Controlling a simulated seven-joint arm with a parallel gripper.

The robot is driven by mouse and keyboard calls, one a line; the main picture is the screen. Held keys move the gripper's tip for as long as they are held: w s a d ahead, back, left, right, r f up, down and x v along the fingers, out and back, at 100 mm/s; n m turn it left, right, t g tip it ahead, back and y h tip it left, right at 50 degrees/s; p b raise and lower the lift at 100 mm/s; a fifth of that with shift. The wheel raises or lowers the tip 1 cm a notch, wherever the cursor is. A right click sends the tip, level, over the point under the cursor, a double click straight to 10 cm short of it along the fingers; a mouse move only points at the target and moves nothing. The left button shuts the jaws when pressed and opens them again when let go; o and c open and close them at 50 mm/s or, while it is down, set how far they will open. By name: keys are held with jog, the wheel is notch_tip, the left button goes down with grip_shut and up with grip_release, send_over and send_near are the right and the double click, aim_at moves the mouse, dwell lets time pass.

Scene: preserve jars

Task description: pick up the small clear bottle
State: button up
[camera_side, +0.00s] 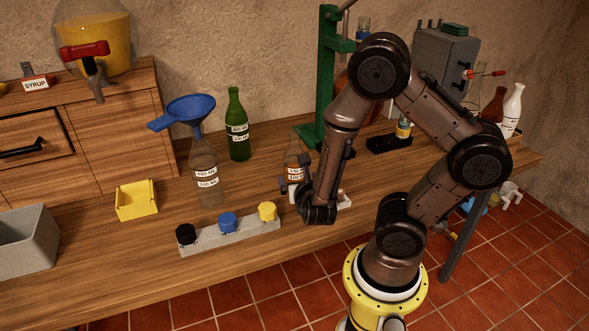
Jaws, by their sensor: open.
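A small see-through bottle (294,155) with white labels stands upright on the wooden bench, just left of my arm; it looks brownish in its lower part. My gripper (303,199) points down right beside this bottle, on its near right side, and covers part of its lower end. The jaws are open; I cannot tell whether a finger touches the bottle. A taller clear bottle (207,163) with white labels stands further left, with a blue funnel (190,109) in its neck.
A grey strip with black, blue and yellow caps (228,222) lies left of my gripper. A green bottle (238,126) stands behind. A yellow tray (137,200) and grey bin (28,243) are left. A green press stand (327,80) rises behind my arm.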

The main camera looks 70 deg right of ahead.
aim_at(300, 151)
jog(key=shift+x, duration=5.3)
jog(key=c, duration=1.5)
jog(key=shift+r, duration=0.55)
notch_tip(300, 151, up, 3)
jog(key=shift+s+a+f, duration=0.1)
jog(key=shift+a+f, duration=0.05)
jog(key=shift+f, duration=0.05)
jog(key=s+a+r, duration=0.2)
jog(key=r, duration=0.1)
jog(key=s+a+r, duration=0.1)
jog(key=r, duration=0.1)
jog(key=shift+s+r, duration=0.1)
jog(key=shift+s, duration=0.1)
jog(key=s+a+r, duration=0.4)
jog(key=s+a, duration=0.1)
jog(key=s, duration=0.2)
jog(key=shift+s+a, duration=0.2)
jog(key=shift+a, duration=0.15)
